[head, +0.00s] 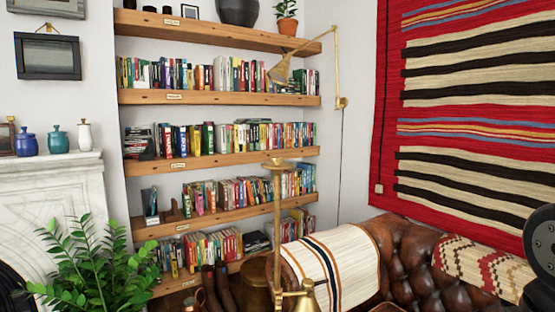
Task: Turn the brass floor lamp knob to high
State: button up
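A brass floor lamp (277,200) stands at the lower middle of the head view, in front of the bookshelves. Its thin upright pole has a small flared cap on top. Lower down, at the bottom edge, are a brass joint and a small brass part (307,301), cut off by the frame. I cannot tell which part is the knob or how it is set. My gripper is not in view. A dark rounded part, which looks like a piece of my arm, shows at the right edge, well apart from the lamp in the picture.
A brown leather sofa (405,262) with a striped throw (338,262) stands right of the lamp. A leafy plant (95,265) and white marble fireplace (70,185) are at left. Wooden bookshelves (220,98) stand behind. A brass wall lamp (337,70) reaches across the upper shelves.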

aim_at(276, 161)
jog(key=k, duration=1.2)
jog(key=u, duration=1.05)
jog(key=i, duration=1.35)
jog(key=z, duration=0.4)
jog(key=i, duration=0.75)
jog(key=z, duration=0.7)
